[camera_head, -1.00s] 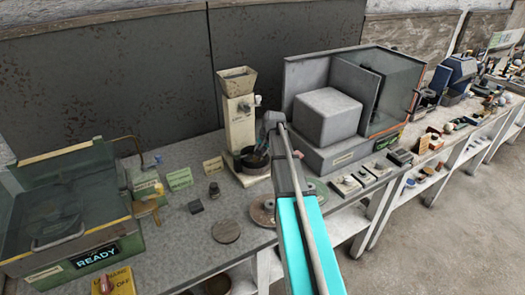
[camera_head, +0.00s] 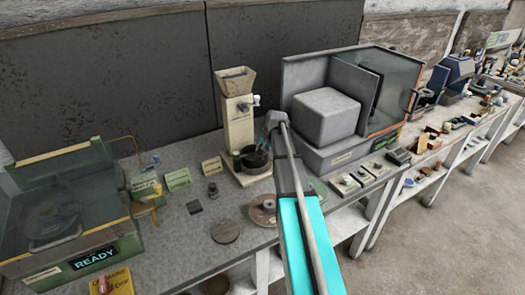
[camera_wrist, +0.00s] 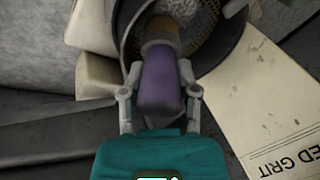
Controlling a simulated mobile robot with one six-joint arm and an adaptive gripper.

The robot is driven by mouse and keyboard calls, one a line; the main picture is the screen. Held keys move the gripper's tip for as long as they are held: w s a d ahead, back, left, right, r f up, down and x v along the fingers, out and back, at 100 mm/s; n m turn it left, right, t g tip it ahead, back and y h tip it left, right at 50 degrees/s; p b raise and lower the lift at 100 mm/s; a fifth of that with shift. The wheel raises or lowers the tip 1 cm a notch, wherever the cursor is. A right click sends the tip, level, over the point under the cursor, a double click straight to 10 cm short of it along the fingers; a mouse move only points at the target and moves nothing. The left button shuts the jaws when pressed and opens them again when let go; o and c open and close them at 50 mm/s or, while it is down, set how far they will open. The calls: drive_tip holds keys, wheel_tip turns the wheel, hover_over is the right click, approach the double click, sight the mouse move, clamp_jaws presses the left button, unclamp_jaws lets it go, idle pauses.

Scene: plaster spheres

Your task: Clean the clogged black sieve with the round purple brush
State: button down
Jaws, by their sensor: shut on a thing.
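The round purple brush (camera_wrist: 160,85) is upright between the fingers of my gripper (camera_wrist: 160,72) in the wrist view, with a tan collar at its far end. My gripper is shut on it. The brush's far end is over the black sieve (camera_wrist: 222,60), whose mesh shows around it. Whether the bristles touch the mesh is hidden. In the head view, the sieve (camera_head: 253,163) sits at the foot of the cream hopper machine, and my gripper (camera_head: 268,136) reaches down to it.
The cream hopper machine (camera_head: 238,117) stands close behind the sieve. A grey box machine (camera_head: 325,117) is just right of my arm. A tank (camera_head: 60,265) stands at the left. A card lettered "ED GRIT" (camera_wrist: 265,105) lies beside the sieve.

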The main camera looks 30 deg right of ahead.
drive_tip(key=shift+d, duration=1.15)
drive_tip(key=shift+s, duration=0.1)
drive_tip(key=shift+a, duration=0.85)
drive_tip(key=shift+s+a, duration=0.15)
drive_tip(key=shift+a, duration=0.45)
drive_tip(key=shift+w+a, duration=0.2)
drive_tip(key=shift+a, duration=0.2)
